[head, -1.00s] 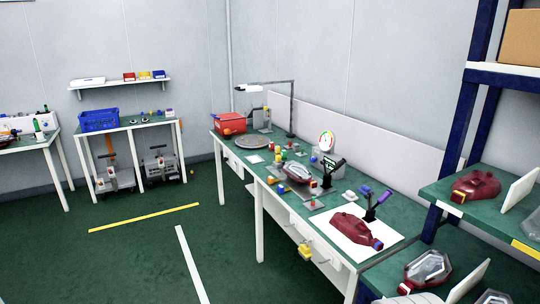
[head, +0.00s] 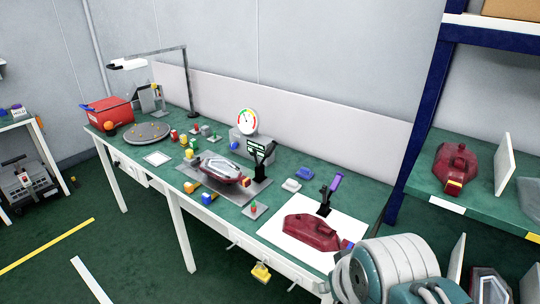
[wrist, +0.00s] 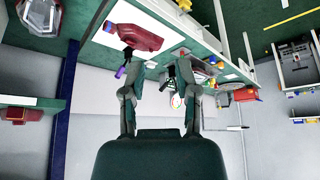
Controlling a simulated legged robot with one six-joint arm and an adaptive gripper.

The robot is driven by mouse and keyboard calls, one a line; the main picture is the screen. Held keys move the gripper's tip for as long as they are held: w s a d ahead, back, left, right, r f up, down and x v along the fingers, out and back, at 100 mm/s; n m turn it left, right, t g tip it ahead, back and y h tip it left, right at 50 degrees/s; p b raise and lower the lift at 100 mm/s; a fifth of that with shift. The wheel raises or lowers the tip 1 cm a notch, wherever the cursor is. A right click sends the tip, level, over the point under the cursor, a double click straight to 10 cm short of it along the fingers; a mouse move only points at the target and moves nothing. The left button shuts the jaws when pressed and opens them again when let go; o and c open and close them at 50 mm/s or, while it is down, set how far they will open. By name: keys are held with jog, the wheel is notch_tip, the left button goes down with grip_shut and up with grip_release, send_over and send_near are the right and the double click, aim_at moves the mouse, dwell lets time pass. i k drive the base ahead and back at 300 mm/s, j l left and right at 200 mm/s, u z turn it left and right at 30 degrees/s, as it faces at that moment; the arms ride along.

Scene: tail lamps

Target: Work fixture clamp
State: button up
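A dark red and clear tail lamp (head: 218,168) lies on that plate. A second black clamp with a purple handle (head: 332,188) stands on a white sheet (head: 345,228), beside a red lamp housing (head: 312,232). The housing also shows in the wrist view (wrist: 138,37). My gripper (wrist: 160,78) is open in the wrist view, its two fingers well apart with nothing held between them. In the head view my arm hides the bench's near right corner.
A dial gauge (head: 247,121), a round grey turntable (head: 148,133), a red box (head: 108,113) and a lamp arm (head: 188,80) stand toward the back left. A blue-framed shelf (head: 425,115) with lamp parts rises at the right.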

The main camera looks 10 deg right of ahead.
aim_at(272, 146)
jog(key=j+z, duration=0.15)
jog(key=j, duration=0.45)
jog(key=i+j+z, duration=0.15)
jog(key=j, duration=0.2)
jog(key=i+j+z, duration=0.2)
jog(key=j, duration=0.15)
jog(key=i+j+z, duration=0.15)
jog(key=j, duration=0.2)
jog(key=i+j+z, duration=0.2)
jog(key=j, duration=0.15)
jog(key=j+z, duration=0.15)
jog(key=j, duration=0.25)
jog(key=i+j+z, duration=0.25)
jog(key=i+j, duration=0.15)
jog(key=i+j+z, duration=0.25)
jog(key=i+j, duration=0.25)
jog(key=i, duration=0.05)
